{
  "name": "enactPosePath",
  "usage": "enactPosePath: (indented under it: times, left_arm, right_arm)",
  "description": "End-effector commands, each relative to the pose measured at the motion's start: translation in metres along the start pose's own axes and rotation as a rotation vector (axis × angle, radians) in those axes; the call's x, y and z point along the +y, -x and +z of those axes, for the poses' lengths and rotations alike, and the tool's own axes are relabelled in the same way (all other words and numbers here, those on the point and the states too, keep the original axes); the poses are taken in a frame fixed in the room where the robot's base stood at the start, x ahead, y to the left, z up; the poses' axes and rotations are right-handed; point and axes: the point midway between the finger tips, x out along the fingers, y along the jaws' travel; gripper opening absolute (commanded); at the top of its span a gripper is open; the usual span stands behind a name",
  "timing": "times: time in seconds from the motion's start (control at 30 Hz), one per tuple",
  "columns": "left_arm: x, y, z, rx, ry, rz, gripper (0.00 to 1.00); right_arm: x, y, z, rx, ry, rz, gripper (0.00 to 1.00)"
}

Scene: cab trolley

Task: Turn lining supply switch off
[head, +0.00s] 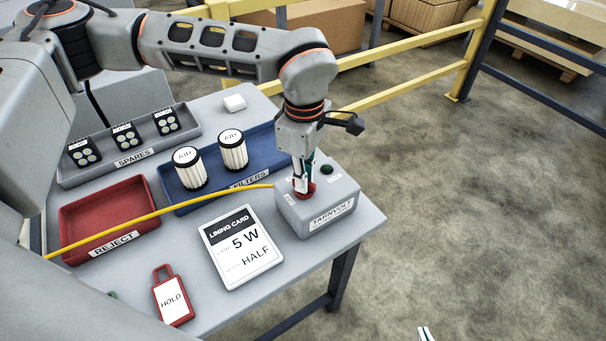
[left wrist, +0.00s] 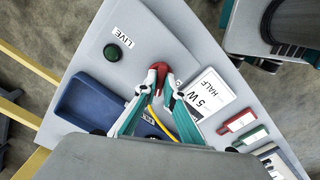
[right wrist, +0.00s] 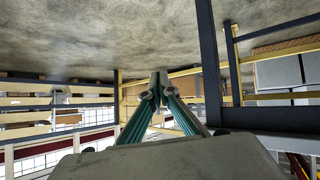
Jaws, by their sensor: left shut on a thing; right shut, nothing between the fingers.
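The grey supply box (head: 318,214) stands at the right end of the table. A red switch knob (head: 304,188) is on its top, and a dark green lamp (head: 327,169) is at its back. My left gripper (head: 301,184) points down and is shut on the red knob. In the left wrist view the knob (left wrist: 166,78) shows between the fingertips, and the lamp (left wrist: 112,53) looks unlit beside a LIVE label. The knob's setting is hidden by the fingers. My right gripper (right wrist: 155,82) is shut and empty, off the table; only its tip shows in the head view.
A lining card (head: 241,246) reading 5 W and HALF lies left of the box. A red HOLD tag (head: 172,296), red REJECT tray (head: 80,216), blue FILTERS tray (head: 205,197) and grey SPARES tray (head: 75,180) share the table. A yellow cable (head: 160,212) crosses it.

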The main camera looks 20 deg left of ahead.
Motion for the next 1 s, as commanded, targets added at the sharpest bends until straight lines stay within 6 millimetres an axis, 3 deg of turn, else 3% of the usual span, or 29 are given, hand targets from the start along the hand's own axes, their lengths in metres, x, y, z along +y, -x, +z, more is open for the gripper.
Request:
enactPosePath:
  times: [0.5,1.0]
  left_arm:
    - [-0.0006,0.0004,0.0002,0.000,0.491,-0.001,0.00]
    - [-0.0006,-0.0002,0.0002,0.001,0.899,-0.002,0.00]
  right_arm:
    - [0.0013,0.0048,-0.0111,0.009,-0.012,-0.001,0.00]
    - [-0.0010,0.0061,-0.0086,0.000,-0.017,-0.005,0.00]
